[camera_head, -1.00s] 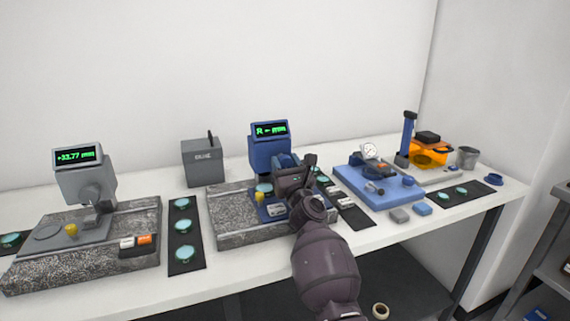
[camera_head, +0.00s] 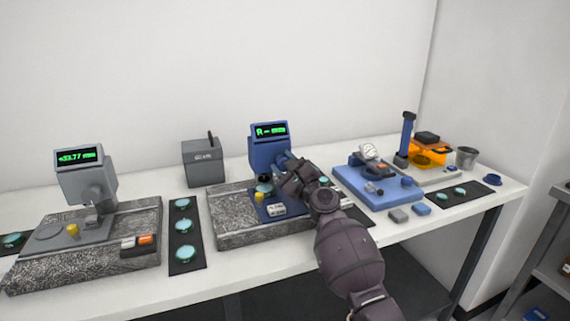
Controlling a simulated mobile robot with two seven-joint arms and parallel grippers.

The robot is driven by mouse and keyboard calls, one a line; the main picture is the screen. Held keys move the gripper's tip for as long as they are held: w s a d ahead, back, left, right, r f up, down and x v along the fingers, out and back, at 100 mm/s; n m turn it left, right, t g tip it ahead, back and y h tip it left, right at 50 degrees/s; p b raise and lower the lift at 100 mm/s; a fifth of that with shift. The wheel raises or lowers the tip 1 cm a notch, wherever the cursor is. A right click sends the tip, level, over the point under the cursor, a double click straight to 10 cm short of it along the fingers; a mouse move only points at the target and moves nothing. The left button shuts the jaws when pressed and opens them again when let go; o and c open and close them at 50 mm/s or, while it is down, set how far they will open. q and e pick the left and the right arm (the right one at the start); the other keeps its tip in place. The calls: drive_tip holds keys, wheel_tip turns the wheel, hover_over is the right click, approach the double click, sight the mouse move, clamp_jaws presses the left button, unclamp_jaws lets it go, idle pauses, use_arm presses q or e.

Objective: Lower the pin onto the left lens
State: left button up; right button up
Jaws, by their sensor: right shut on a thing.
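The blue gauge (camera_head: 266,156) stands on a speckled stone base, and its display shows R and dashes instead of a number. A teal lens (camera_head: 264,188) sits on its blue plate below the head. A small dark tip, possibly the pin (camera_head: 264,177), shows just above the lens; I cannot tell whether they touch. My right gripper (camera_head: 294,176) is at the right side of the gauge head, shut on what looks like its blue side lever (camera_head: 284,160). The jaws hide most of the grip. My left gripper is not in view.
A grey gauge (camera_head: 85,182) reading +33.77 mm stands at the left. A black mat (camera_head: 187,220) with teal lenses lies between the gauges. A grey box (camera_head: 203,163) stands behind. A blue fixture (camera_head: 378,190) with a dial is to the right of my arm.

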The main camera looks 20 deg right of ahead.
drive_tip(key=n+g, duration=0.1)
drive_tip(key=n, duration=0.1)
drive_tip(key=n+g+y+p, duration=0.1)
drive_tip(key=n, duration=0.2)
drive_tip(key=shift+r+n, duration=0.2)
drive_tip(key=shift+n, duration=0.1)
drive_tip(key=n+g+p, duration=0.1)
drive_tip(key=n, duration=0.1)
drive_tip(key=shift+n, duration=0.4)
drive_tip(key=shift+n+g+p, duration=0.5)
drive_tip(key=shift+n+p, duration=0.2)
drive_tip(key=shift+n, duration=0.4)
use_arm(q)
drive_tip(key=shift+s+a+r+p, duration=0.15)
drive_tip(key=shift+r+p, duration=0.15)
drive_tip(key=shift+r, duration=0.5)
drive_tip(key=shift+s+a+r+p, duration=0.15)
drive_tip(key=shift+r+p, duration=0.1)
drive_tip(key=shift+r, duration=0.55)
use_arm(e)
drive_tip(key=shift+f+n+g+h, duration=0.15)
drive_tip(key=shift+n+g+h, duration=0.15)
drive_tip(key=shift+n, duration=0.7)
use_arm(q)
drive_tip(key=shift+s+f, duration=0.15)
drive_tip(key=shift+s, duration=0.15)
use_arm(e)
drive_tip(key=shift+f, duration=0.1)
